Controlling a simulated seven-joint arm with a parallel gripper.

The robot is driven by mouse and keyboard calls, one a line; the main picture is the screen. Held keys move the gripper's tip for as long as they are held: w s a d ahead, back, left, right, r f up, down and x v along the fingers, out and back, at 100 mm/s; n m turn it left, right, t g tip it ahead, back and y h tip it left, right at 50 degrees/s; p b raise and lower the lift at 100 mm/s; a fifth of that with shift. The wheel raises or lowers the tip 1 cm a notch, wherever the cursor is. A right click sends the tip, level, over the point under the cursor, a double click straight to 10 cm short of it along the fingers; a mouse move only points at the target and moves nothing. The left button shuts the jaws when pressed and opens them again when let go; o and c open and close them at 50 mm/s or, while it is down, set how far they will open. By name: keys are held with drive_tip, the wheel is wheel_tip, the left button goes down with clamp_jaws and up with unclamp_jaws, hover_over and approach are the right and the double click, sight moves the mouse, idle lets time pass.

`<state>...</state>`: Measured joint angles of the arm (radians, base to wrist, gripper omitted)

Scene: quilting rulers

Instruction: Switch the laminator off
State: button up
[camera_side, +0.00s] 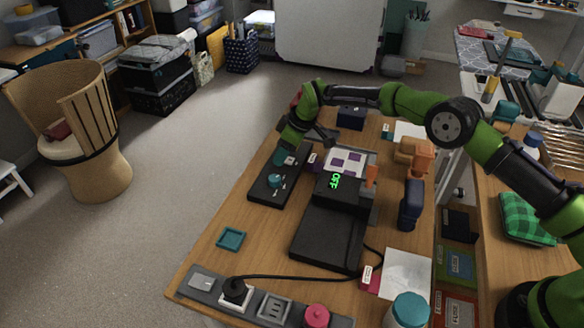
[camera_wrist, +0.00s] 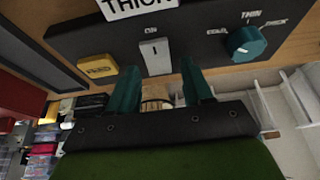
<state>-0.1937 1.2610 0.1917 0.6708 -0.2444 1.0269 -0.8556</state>
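The laminator (camera_side: 328,236) is a black machine on the wooden table, with a lit green display (camera_side: 335,180) that seems to read "OFF". A black control panel (camera_side: 265,190) lies left of it. In the wrist view the panel holds a white rocker switch (camera_wrist: 156,56) under the letters "ON", a yellow button (camera_wrist: 97,68) and a teal knob (camera_wrist: 246,44). My gripper (camera_side: 286,156) is over the panel's far end. In the wrist view its teal fingers (camera_wrist: 161,68) are apart and empty, with the switch between their tips; I cannot tell if they touch the panel.
A power strip (camera_side: 274,308) with a plugged cord runs along the table's near edge. A teal tray (camera_side: 231,239) lies nearby. An orange tool (camera_side: 416,157) and a dark blue object (camera_side: 411,204) stand to the right. The table's left-middle is mostly clear.

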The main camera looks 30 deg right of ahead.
clamp_jaws()
drive_tip(key=shift+w+f+h, duration=0.1)
drive_tip(key=shift+w+h, duration=0.2)
drive_tip(key=shift+g, duration=0.3)
drive_tip(key=shift+s, duration=0.15)
drive_tip(key=shift+o, duration=0.9)
unclamp_jaws()
drive_tip(key=shift+a, duration=0.1)
drive_tip(key=v, duration=1.7)
drive_tip(key=shift+a, duration=0.1)
